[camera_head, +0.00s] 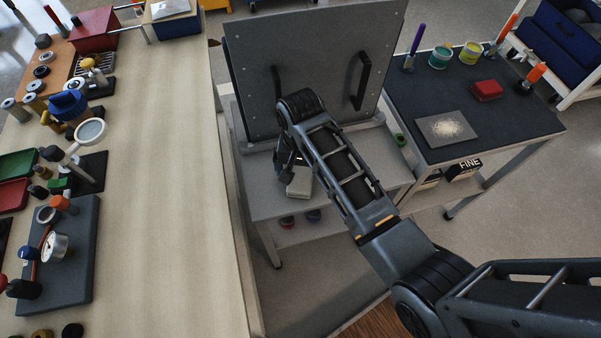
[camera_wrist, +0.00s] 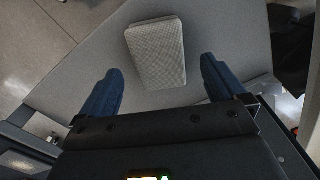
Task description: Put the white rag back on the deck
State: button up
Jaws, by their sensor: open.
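The white rag (camera_head: 299,182) is a folded, pale block lying on a light grey surface (camera_head: 262,201) in front of an upright grey panel. In the wrist view the rag (camera_wrist: 157,52) lies flat on that surface, beyond and between my fingertips. My gripper (camera_head: 290,165) is just above and beside the rag, partly hidden by my own arm in the head view. In the wrist view my gripper (camera_wrist: 162,82) shows two blue fingers spread wide, with nothing held between them. I cannot tell whether the rag touches a finger.
The upright grey panel (camera_head: 245,70) with black handles stands behind the rag. A dark-topped table (camera_head: 420,95) at right holds cans, a red block and a plate. A long wooden bench (camera_head: 170,200) at left is crowded along its left side, with its right strip clear.

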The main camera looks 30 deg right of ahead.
aim_at(301, 176)
notch_tip(301, 176, up, 8)
jog(key=shift+r, duration=0.25)
jog(key=shift+f, duration=0.1)
jog(key=s+d+f+t, duration=0.1)
jog(key=s+f, duration=0.1)
jog(key=s+d+f+n+t, duration=0.1)
jog(key=s+d+f, duration=0.1)
jog(key=s, duration=0.1)
jog(key=s+d+f+n+t+h, duration=0.1)
jog(key=s+f, duration=0.1)
jog(key=shift+s+d+f+t, duration=0.1)
jog(key=shift+s+d+t, duration=0.2)
jog(key=shift+s+d, duration=0.1)
jog(key=s+r+n+t, duration=0.1)
jog(key=s+n+t, duration=0.25)
jog(key=s, duration=0.65)
jog(key=s+a+r+n+t, duration=0.1)
jog(key=s+r+t, duration=0.3)
jog(key=s+r, duration=0.4)
jog(key=s+a+r+n+t+y, duration=0.1)
jog(key=s+a+r+t, duration=0.3)
jog(key=r, duration=1)
jog(key=s, duration=0.3)
jog(key=shift+s, duration=0.35)
jog(key=shift+n, duration=0.25)
